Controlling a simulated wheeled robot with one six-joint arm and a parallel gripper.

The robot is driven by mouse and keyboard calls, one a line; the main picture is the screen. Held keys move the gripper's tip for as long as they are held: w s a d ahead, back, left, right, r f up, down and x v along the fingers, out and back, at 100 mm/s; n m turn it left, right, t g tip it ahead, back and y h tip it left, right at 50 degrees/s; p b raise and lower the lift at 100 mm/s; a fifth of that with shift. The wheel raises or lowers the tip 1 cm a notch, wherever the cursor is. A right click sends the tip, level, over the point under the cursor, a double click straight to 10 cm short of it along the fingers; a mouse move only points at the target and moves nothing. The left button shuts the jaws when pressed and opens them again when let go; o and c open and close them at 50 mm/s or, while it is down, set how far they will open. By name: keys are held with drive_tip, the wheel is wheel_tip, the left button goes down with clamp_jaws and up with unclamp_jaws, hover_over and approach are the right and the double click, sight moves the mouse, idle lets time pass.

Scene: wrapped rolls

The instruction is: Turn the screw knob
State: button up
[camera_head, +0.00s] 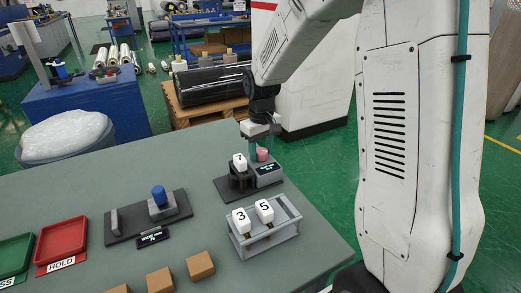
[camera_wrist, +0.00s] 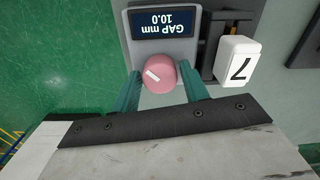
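A pink round knob (camera_wrist: 158,76) with a white pointer line sits on a grey device (camera_wrist: 170,50). In the wrist view my gripper (camera_wrist: 163,92) has its two teal fingers apart, one on each side of the knob. I cannot tell whether the fingers touch it. The device's display (camera_wrist: 164,23) reads "GAP mm 10.0". In the head view the knob (camera_head: 262,154) is just below my gripper (camera_head: 261,141), and the display (camera_head: 267,169) is below the knob. A white block marked 7 (camera_wrist: 238,62) stands beside the device, held in a dark fixture (camera_wrist: 210,45).
A grey rack (camera_head: 266,239) holds white blocks marked 3 and 5. A blue knob (camera_head: 159,195) stands on a dark base to the left. Red and green trays (camera_head: 62,238) and brown blocks (camera_head: 200,265) lie farther left and in front.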

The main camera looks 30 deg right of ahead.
sight(261, 150)
wheel_tip(261, 150, up, 8)
drive_tip(key=shift+f, duration=0.1)
idle(0.4)
idle(0.4)
drive_tip(key=s+a+r, duration=0.1)
drive_tip(key=s+r, duration=0.1)
drive_tip(key=s, duration=0.8)
drive_tip(key=s+a+r+m+t, duration=0.1)
drive_tip(key=s+a+r, duration=0.1)
drive_tip(key=s, duration=0.8)
drive_tip(key=s+a+r+m, duration=0.1)
drive_tip(key=s+r, duration=0.1)
drive_tip(key=s, duration=0.8)
drive_tip(key=shift+a+r, duration=0.3)
drive_tip(key=shift+r, duration=0.1)
